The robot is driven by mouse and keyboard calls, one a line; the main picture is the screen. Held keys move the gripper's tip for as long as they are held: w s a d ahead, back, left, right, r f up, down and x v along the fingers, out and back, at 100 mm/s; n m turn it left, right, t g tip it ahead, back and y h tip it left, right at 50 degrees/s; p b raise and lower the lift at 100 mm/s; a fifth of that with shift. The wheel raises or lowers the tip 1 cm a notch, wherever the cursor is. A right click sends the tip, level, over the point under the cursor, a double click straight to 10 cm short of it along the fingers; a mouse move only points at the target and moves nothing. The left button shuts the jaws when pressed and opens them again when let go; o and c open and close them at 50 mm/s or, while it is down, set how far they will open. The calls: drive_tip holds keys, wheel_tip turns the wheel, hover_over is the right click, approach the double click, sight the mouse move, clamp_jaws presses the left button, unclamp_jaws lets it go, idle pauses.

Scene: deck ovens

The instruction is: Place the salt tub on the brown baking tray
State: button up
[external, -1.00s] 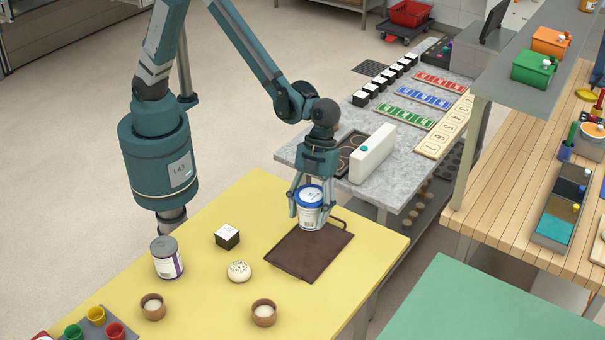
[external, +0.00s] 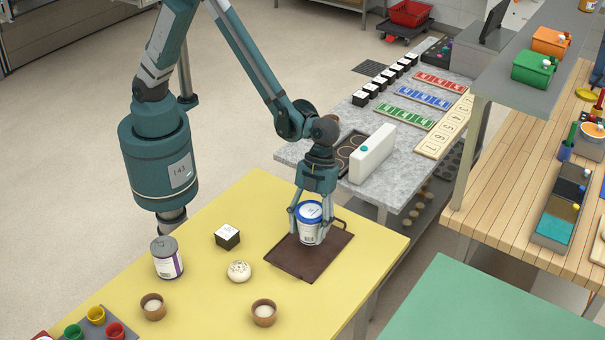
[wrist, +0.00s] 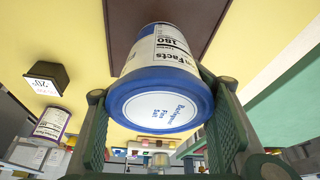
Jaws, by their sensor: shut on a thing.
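The salt tub (external: 309,229) is white with a blue lid and is upright over the brown baking tray (external: 286,255). My gripper (external: 308,220) is shut on the tub, one finger on each side.
On the yellow table (external: 205,290) stand a black box (external: 227,237), a purple-and-white can (external: 167,260), a seeded bun (external: 239,271) and two small bowls (external: 264,313). The grey counter behind holds a white upright block (external: 373,154). Bare yellow surface lies left of the tray.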

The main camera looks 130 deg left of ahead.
sight(313, 207)
drive_tip(key=shift+f, duration=0.15)
drive_tip(key=shift+f, duration=1.75)
drive_tip(key=shift+f+b, duration=0.15)
drive_tip(key=shift+b, duration=0.15)
drive_tip(key=o, duration=1.4)
drive_tip(key=shift+o, duration=0.2)
drive_tip(key=shift+p+v, duration=0.55)
drive_tip(key=shift+v, duration=5.6)
drive_tip(key=shift+s, duration=0.1)
